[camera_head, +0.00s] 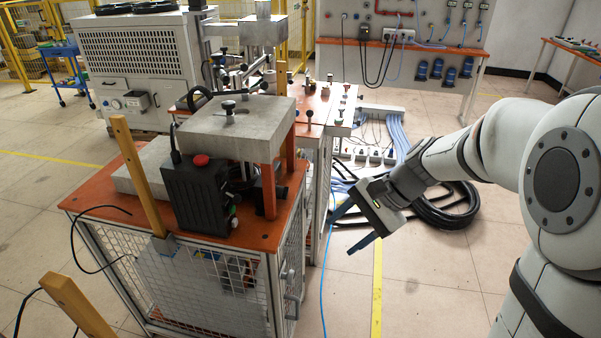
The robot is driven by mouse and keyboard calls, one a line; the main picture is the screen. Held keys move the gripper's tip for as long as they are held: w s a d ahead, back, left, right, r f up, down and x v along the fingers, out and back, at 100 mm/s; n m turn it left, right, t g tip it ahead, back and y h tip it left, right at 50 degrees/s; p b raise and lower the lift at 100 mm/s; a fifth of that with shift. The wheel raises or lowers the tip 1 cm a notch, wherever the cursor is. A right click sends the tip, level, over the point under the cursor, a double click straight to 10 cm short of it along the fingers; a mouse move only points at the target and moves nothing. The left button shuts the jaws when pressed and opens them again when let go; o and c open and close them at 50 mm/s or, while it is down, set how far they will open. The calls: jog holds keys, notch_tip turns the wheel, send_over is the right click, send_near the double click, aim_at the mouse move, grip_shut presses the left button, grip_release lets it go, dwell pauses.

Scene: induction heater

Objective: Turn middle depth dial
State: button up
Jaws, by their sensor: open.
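My gripper (342,235) is open and empty, with its two blue fingers spread and pointing left. It hangs over the floor, right of the red-topped bench (105,209) and apart from it. On the bench stand a grey metal block (262,121) on red legs and a black control box (195,195) with a red button (200,160). A dark knob (228,107) sits on top of the block. Several small dark knobs show on the fixture behind. I cannot tell which of these is the middle depth dial; its markings are too small to read.
Wooden posts (137,175) rise at the bench's near side. Black hose coils (448,206) and blue cables (398,135) lie on the floor behind my gripper. A white cabinet (140,75) stands at the back left. The floor in front of my gripper is mostly clear.

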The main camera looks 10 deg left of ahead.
jog(key=w+a+f+m+y+b, duration=0.1)
jog(key=w+a+f+m+y, duration=0.25)
jog(key=w, duration=0.25)
jog(key=w+a+f+m+y+b, duration=0.1)
jog(key=w+a+f+m+y, duration=0.1)
jog(key=w+a, duration=0.3)
jog(key=m+t+y+b, duration=0.2)
jog(key=m+y, duration=0.3)
jog(key=m, duration=0.1)
send_near(286, 191)
jog(key=a, duration=0.3)
jog(key=shift+n, duration=0.25)
jog(key=a, duration=0.7)
jog(key=shift+f, duration=0.35)
jog(key=shift+c, duration=0.4)
jog(key=c, duration=0.9)
